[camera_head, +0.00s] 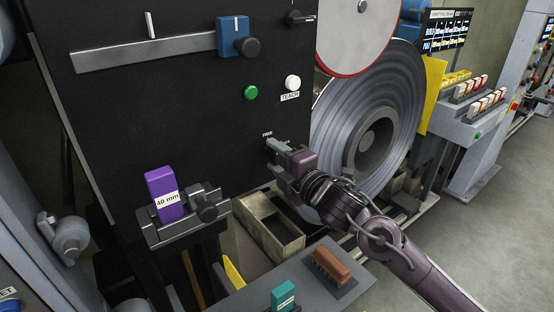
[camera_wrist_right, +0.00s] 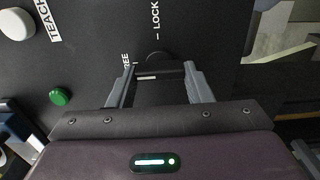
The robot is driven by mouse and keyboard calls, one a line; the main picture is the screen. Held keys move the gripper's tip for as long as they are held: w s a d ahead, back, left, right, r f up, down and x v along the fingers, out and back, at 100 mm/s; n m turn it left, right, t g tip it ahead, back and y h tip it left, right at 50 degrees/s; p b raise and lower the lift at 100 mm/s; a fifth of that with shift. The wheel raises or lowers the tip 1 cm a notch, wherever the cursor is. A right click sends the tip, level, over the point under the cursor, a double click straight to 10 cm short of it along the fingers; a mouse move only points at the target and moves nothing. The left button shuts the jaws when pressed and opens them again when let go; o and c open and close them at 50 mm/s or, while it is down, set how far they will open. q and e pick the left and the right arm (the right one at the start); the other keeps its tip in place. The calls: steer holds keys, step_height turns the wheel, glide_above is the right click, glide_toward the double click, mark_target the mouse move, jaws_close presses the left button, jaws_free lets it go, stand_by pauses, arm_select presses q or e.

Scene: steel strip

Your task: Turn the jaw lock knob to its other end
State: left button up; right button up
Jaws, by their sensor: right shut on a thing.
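The jaw lock knob (camera_wrist_right: 158,68) is black and sits on the dark panel, with the printed words FREE (camera_wrist_right: 126,61) and LOCK (camera_wrist_right: 156,18) beside and above it in the right wrist view. My right gripper (camera_wrist_right: 160,76) has one finger on each side of the knob and is shut on it. A pale line shows by the knob between the fingers. In the head view my right gripper (camera_head: 276,158) reaches the panel from the lower right and mostly hides the knob. My left gripper is not in view.
A green button (camera_head: 250,92) and white TEACH button (camera_head: 292,82) are above the gripper. A steel coil (camera_head: 400,105) stands close on its right. Below are a wooden box (camera_head: 250,222) and a brown block (camera_head: 331,264). A purple 40 mm block (camera_head: 160,184) stands at left.

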steer(key=shift+f, duration=0.1)
steer(key=o, duration=1)
steer(key=b+v, duration=0.1)
steer(key=v, duration=0.7)
steer(key=shift+b, duration=0.4)
